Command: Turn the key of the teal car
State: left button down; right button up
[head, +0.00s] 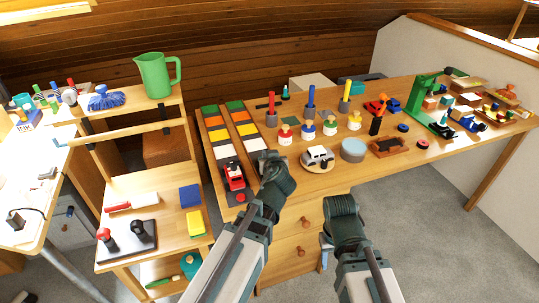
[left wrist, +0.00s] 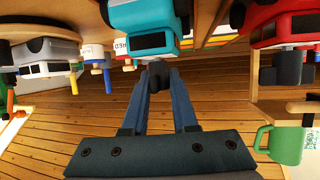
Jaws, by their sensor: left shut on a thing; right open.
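The teal car (left wrist: 138,30) hangs at the top middle of the left wrist view, which shows the scene upside down. A dark round key (left wrist: 157,72) sticks out below its body. My left gripper (left wrist: 157,88) is shut on this key, with a finger on either side. In the head view my left gripper (head: 275,172) is at the table's front edge and hides the teal car. How far the key is turned cannot be told. My right gripper (head: 324,255) is open and empty, low in front of the drawers.
A red car (head: 233,176) and a white car (head: 318,156) stand on either side of my left gripper. A round tin (head: 353,149) and several pegged figures stand nearby. A green pitcher (head: 156,75) is on the left shelf. Floor at the lower right is clear.

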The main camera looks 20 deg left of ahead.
pick_arm(q)
jog(key=shift+m+h, duration=0.3)
jog(key=shift+h, duration=0.1)
jog(key=c, duration=0.7)
grip_release()
jog(key=shift+s, duration=0.15)
